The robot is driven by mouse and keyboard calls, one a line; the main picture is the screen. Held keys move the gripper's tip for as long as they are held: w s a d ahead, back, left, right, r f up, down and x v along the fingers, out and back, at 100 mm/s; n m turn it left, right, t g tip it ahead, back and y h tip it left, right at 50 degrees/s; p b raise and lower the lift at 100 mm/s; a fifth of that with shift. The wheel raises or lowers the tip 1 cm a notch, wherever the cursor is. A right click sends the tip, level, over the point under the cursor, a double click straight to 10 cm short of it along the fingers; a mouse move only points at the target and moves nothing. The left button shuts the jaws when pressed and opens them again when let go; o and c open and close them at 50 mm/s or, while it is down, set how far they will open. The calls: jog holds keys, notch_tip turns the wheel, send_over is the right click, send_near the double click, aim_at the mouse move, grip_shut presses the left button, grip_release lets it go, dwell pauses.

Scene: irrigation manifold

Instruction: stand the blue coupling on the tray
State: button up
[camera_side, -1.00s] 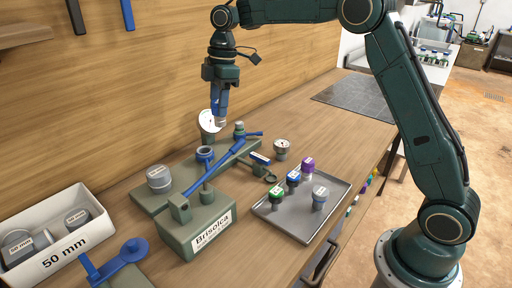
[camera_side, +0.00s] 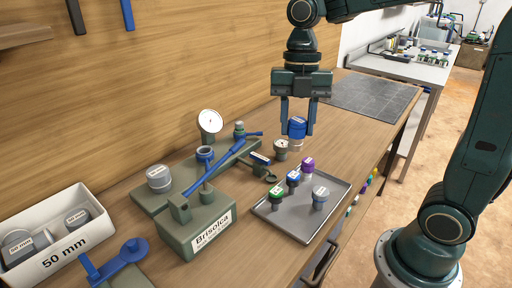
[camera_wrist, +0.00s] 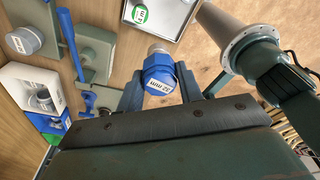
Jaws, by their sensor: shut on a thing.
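My gripper (camera_side: 297,130) is shut on the blue coupling (camera_side: 298,127), one finger on each side. The coupling hangs roughly upright, blue body above and pale grey end below, in the air behind the tray. In the wrist view the coupling (camera_wrist: 159,78) sits between the fingers, its white label facing the camera. The grey metal tray (camera_side: 298,228) is nearer the side camera, below and in front of my gripper. A blue-capped fitting (camera_side: 293,178), a green-capped one (camera_side: 276,193), a purple-capped one (camera_side: 308,165) and a grey one (camera_side: 320,196) stand on it.
The green manifold block (camera_side: 195,225) with blue levers stands left of the tray. A white-faced gauge (camera_side: 209,121) rises behind it, and a small gauge fitting (camera_side: 281,148) stands behind the tray. A white bin (camera_side: 62,243) is far left. The tray's front is bare.

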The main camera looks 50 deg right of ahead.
jog(key=shift+s+f+n, duration=0.2)
jog(key=shift+s+n, duration=0.3)
jog(key=shift+s, duration=0.65)
jog(key=shift+s+f+n, duration=0.2)
jog(key=shift+s+n, duration=0.3)
jog(key=shift+s, duration=0.6)
notch_tip(320, 180, down, 20)
jog(key=shift+f, duration=0.15)
jog(key=o, duration=1.1)
jog(key=shift+r, duration=0.2)
jog(key=r, duration=0.4)
jog(key=w+r, duration=0.1)
jog(key=r, duration=0.3)
jog(key=d+r, duration=0.1)
jog(key=r, duration=0.3)
jog(key=shift+w+d, duration=0.1)
jog(key=shift+w, duration=0.05)
